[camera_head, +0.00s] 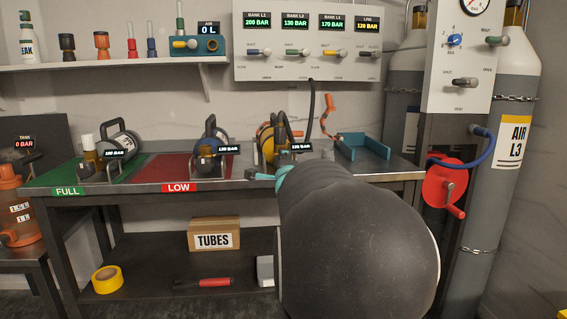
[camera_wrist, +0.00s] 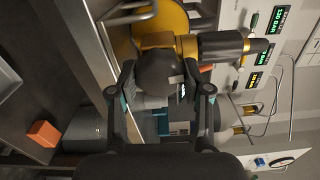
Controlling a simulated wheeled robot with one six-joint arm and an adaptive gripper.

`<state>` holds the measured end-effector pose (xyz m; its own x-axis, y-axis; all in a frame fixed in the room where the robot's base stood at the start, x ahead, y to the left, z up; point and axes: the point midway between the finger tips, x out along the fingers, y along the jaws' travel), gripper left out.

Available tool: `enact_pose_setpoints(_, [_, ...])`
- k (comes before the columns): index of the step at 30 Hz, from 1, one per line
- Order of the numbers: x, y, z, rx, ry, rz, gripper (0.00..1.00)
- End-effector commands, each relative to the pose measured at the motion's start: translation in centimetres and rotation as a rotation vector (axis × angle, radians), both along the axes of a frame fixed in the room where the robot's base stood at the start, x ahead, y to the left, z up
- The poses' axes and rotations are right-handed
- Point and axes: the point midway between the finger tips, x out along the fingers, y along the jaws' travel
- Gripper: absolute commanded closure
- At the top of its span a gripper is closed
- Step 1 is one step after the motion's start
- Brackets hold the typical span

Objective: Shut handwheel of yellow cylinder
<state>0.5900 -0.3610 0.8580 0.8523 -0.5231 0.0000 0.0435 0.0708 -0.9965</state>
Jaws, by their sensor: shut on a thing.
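The yellow cylinder (camera_head: 264,138) lies on the bench in a dark cradle, with a black carry handle over it. In the wrist view the yellow cylinder (camera_wrist: 160,17) is at the top, with a brass valve (camera_wrist: 186,46) below it. The dark round handwheel (camera_wrist: 157,72) sits between the fingers of my gripper (camera_wrist: 160,88), which is shut on it. The wheel's turn position cannot be read. In the head view my arm covers most of my gripper and the handwheel.
A teal tray (camera_head: 365,147) is right of the yellow cylinder. A wall panel (camera_head: 300,65) hangs above. A red reel with a crank (camera_head: 443,183) is at the bench's right end.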

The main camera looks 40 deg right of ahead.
Motion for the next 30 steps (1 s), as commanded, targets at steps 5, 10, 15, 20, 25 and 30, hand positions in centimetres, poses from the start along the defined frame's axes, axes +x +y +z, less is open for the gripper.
enact_pose_setpoints(5, [-0.01,-0.04,0.11,0.065,-0.042,0.0,0.86])
enact_pose_setpoints(10, [-0.01,-0.03,0.09,0.098,-0.062,0.0,0.86])
enact_pose_setpoints(15, [0.0,-0.02,0.07,0.11,-0.07,0.0,0.86])
enact_pose_setpoints(20, [0.01,0.0,0.06,0.111,-0.07,0.0,0.86])
enact_pose_setpoints(25, [0.02,0.01,0.05,0.11,-0.07,0.0,0.49])
enact_pose_setpoints(30, [0.03,0.03,0.03,0.11,-0.069,0.001,0.26])
